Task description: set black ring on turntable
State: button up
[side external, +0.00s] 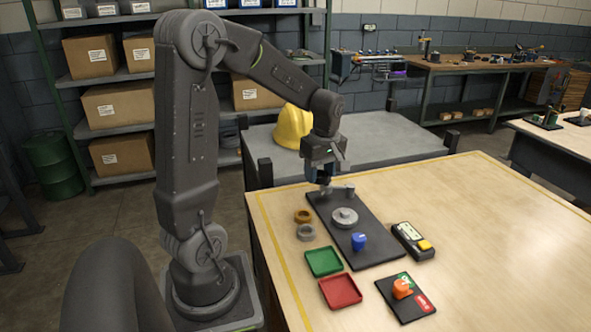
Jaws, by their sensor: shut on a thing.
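The turntable (345,214) looks to be the round grey disc with a small raised hub, on the black base plate (378,249). My gripper (325,190) points down over the far end of that plate, behind and a little left of the disc. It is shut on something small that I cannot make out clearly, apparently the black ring. No black ring shows elsewhere on the table. A brown ring (302,215) and a grey ring (306,232) lie left of the plate.
A short grey post (349,189) stands close right of my gripper. A blue piece (358,241) is on the plate. Green (323,261) and red (340,291) trays, a meter (412,240) and an orange piece (402,288) lie nearer. The table's right side is clear.

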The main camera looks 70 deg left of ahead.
send_over(345, 212)
jog(key=shift+s+a, duration=0.15)
jog(key=shift+a, duration=0.2)
jog(key=shift+w+d+f, duration=0.2)
jog(key=shift+d, duration=0.3)
jog(key=shift+f, duration=2.45)
jog(key=shift+f, duration=0.8)
jog(key=o, duration=1.5)
jog(key=shift+c, duration=0.2)
jog(key=shift+r, duration=0.1)
